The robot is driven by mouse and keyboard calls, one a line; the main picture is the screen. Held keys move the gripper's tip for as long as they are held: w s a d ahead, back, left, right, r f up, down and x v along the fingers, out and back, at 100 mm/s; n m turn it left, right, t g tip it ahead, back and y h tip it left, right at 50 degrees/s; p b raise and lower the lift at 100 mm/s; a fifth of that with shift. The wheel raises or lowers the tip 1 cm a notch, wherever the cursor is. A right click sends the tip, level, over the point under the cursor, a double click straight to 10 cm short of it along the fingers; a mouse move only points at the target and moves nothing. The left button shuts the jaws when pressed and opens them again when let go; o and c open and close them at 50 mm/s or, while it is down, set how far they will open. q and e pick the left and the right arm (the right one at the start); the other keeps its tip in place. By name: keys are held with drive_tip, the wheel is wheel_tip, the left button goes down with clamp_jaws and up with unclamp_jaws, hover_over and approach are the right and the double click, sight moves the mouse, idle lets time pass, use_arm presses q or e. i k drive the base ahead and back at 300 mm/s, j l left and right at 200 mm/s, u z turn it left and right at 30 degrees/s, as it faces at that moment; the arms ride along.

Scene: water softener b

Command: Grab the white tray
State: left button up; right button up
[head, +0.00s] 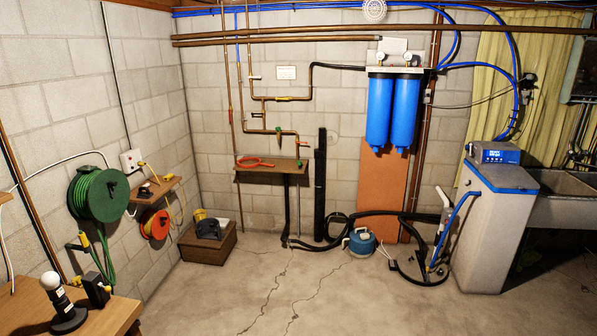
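I cannot clearly make out a white tray in the head view. A small pale item (223,222) shows on the brown box (208,249) by the back left corner, partly hidden behind a dark object (208,229). It is too small to tell what it is. Neither of my grippers is in view.
A wooden table (30,312) with a lamp-like object (62,300) is at the front left. A small wooden shelf (272,176) is on the back wall. The white softener cabinet (492,230) and a sink (565,185) stand right. The middle floor is clear.

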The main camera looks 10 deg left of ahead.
sight(224, 222)
drive_tip(key=i+j+u, duration=0.35)
drive_tip(key=i, duration=0.6)
drive_tip(key=i+u, duration=0.4)
drive_tip(key=i, duration=2.9)
